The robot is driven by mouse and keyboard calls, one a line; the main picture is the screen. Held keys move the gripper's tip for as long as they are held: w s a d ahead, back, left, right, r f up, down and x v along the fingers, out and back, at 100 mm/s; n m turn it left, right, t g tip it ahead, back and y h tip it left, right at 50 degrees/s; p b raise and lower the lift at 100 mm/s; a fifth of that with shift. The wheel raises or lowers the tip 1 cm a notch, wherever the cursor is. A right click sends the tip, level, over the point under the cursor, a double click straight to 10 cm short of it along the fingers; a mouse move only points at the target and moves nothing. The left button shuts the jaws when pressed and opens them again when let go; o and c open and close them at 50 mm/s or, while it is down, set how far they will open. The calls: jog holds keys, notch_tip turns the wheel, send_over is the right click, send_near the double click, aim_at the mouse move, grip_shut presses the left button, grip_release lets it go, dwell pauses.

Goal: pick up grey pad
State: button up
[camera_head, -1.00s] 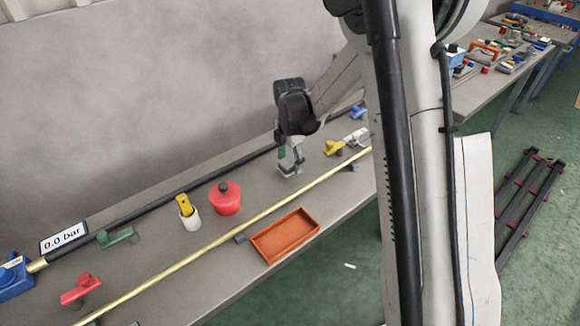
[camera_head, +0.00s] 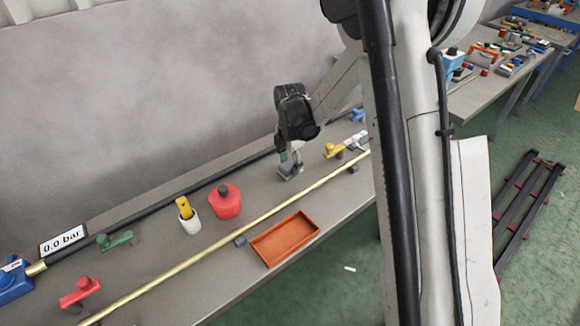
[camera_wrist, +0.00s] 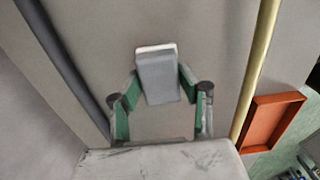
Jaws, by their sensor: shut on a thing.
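The grey pad (camera_wrist: 158,78) is a small block with a paler far end, seen in the wrist view between my green-padded fingers. My gripper (camera_wrist: 160,84) is shut on it, one finger against each long side. In the head view my gripper (camera_head: 290,167) points down at the bench, with the pad (camera_head: 286,174) low between its fingers. The pad is at or very near the bench top; I cannot tell whether it is clear of it.
A black hose (camera_head: 185,197) runs behind the gripper and a brass rod (camera_head: 205,247) in front. An orange tray (camera_head: 285,239) lies beyond the rod. A red pot (camera_head: 226,203) and a white cup (camera_head: 189,221) with a yellow piece stand to the left.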

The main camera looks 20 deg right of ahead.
aim_at(290, 164)
jog(key=shift+r, duration=0.6)
notch_tip(290, 164, up, 3)
jog(key=shift+f, duration=0.1)
jog(key=s+a+r, duration=0.6)
jog(key=a+r, duration=0.1)
jog(key=a, duration=0.3)
jog(key=o, duration=0.6)
jog(key=c, duration=0.4)
jog(key=shift+w, duration=0.1)
